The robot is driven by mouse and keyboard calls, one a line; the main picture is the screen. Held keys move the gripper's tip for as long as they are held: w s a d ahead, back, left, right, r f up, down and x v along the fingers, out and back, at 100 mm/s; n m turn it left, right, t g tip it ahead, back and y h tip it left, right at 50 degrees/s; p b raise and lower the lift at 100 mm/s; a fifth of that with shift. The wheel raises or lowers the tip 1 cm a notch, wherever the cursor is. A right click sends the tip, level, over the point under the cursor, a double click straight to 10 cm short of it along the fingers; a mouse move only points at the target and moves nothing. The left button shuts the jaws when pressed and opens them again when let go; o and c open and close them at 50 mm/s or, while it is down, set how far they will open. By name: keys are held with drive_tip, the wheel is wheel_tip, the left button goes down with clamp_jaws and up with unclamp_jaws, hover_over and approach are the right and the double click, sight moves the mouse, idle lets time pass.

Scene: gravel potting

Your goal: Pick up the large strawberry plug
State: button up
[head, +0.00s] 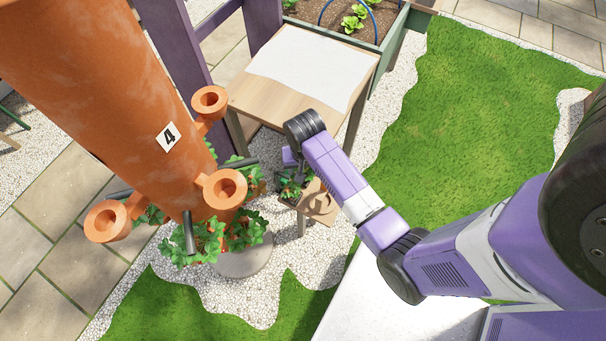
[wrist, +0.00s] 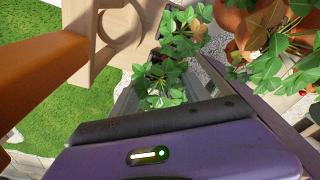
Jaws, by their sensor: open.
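Green leafy strawberry plugs (head: 291,188) stand in a dark tray on a small low stand, partly hidden by my arm in the head view. In the wrist view, two leaf clumps show, one farther up (wrist: 180,35) and one nearer the middle (wrist: 160,84). Which one is the large plug I cannot tell for sure. My gripper (head: 296,178) points down at the tray, its fingers mostly hidden behind the wrist in the head view. It is open, and nothing is seen held. Whether its fingers touch the leaves I cannot tell.
A tall terracotta planter (head: 105,85) marked 4, with side cups (head: 222,187) and plants at its base, stands close left. A wooden table (head: 240,93) with a white sheet (head: 312,65) is behind. A wooden piece with a round hole (wrist: 90,45) adjoins the tray. Grass lies right.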

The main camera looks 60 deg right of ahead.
drive_tip(key=shift+f, duration=0.5)
drive_tip(key=c, duration=0.8)
